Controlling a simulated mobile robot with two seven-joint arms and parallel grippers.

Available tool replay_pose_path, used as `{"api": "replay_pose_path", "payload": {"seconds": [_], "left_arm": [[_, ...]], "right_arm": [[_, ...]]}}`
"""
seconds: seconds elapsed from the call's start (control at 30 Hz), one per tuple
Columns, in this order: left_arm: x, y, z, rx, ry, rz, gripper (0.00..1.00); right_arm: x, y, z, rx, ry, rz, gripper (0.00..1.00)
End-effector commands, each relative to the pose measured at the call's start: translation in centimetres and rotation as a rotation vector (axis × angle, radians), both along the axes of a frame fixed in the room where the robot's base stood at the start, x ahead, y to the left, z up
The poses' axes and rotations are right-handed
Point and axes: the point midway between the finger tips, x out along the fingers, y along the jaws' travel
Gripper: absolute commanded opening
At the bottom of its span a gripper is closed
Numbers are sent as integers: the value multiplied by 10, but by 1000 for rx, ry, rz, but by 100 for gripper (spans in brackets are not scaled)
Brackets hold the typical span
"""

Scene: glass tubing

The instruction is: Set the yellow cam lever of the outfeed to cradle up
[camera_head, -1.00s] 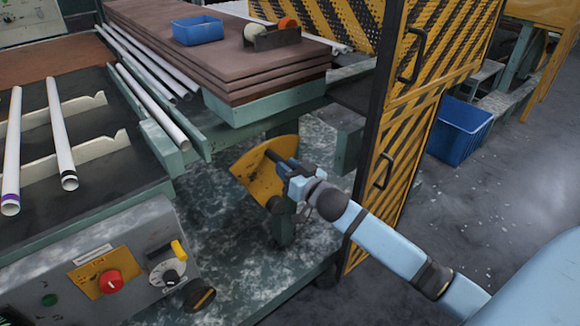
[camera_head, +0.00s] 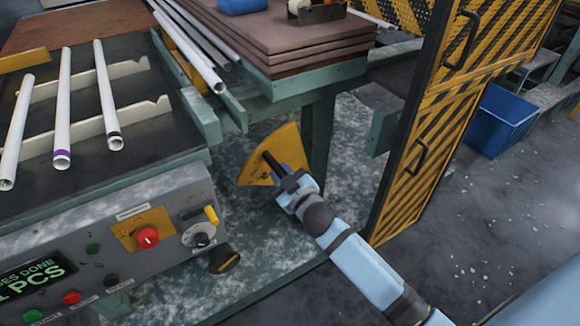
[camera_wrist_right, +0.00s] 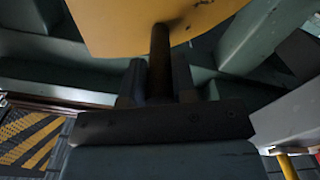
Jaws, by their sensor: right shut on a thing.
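The yellow cam lever (camera_head: 280,146) is a fan-shaped yellow plate with a dark rod-like handle (camera_head: 270,160), below the table with the brown boards. My right gripper (camera_head: 283,178) reaches it from the lower right and is shut on the dark handle. In the right wrist view, the handle (camera_wrist_right: 160,45) stands between the fingers, with the yellow plate (camera_wrist_right: 110,22) just beyond it. The lever's pivot is hidden, and I see no marking for cradle up. My left gripper is not in view.
A control panel (camera_head: 115,215) with a red knob (camera_head: 147,237) stands at the lower left. White tubes (camera_head: 62,110) lie on notched rails. A striped yellow-black guard door (camera_head: 420,130) stands close right of my arm. A blue bin (camera_head: 502,120) is on the floor beyond.

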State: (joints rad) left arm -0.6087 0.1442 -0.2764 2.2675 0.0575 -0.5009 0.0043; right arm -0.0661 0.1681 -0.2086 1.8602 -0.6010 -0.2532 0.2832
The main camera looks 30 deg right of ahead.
Motion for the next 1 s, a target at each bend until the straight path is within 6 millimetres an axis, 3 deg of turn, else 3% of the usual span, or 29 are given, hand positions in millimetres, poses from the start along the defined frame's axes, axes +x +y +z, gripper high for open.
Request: {"api": "replay_pose_path", "payload": {"seconds": [0.53,0.57,0.67,1.0], "left_arm": [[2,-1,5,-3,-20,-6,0],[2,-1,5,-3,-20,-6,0],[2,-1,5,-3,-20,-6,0],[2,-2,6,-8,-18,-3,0]], "right_arm": [[-1,5,-5,-29,0,1,0],[-1,5,-5,-29,0,1,28],[-1,5,-5,-29,0,1,51],[-4,4,-5,-29,-1,0,51]]}}
